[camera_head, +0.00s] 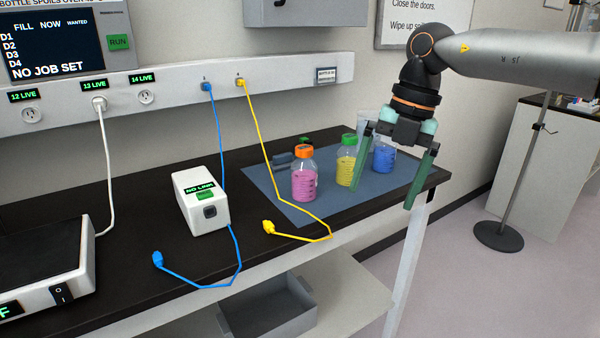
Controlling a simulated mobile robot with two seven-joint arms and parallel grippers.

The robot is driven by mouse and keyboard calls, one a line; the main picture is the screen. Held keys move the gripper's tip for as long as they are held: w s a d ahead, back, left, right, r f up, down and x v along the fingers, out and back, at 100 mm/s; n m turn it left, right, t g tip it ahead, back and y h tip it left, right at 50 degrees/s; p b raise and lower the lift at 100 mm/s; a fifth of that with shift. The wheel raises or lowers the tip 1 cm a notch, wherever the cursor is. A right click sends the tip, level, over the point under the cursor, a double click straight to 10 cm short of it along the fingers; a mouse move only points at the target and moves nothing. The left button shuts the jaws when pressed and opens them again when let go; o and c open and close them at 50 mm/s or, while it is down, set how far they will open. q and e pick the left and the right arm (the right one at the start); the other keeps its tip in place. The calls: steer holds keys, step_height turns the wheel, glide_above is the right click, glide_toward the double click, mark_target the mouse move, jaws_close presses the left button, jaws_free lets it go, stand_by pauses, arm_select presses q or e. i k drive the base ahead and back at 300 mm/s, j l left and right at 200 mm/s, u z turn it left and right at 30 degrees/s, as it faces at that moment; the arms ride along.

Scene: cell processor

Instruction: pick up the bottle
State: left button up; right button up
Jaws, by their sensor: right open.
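Three bottles stand upright on a blue-grey mat (262,188) on the black bench. The pink bottle (304,182) has an orange cap, the yellow bottle (346,168) a green cap. The blue bottle (383,159) stands to the right, its top partly hidden behind my right gripper. My right gripper (383,199) comes in from the upper right, with its green fingers spread apart and pointing down. Its left finger passes in front of the gap between the yellow and blue bottles. I see nothing held between the fingers. My left gripper is not in view.
A white box reading "NO LINK" (190,212) stands left of the mat. A blue cable plug (158,259) and a yellow cable plug (268,227) lie near the front edge. A clear container (367,127) stands behind the bottles. A grey bin (268,312) sits below the bench.

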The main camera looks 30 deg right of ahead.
mark_target(304, 170)
steer(key=i, duration=0.9)
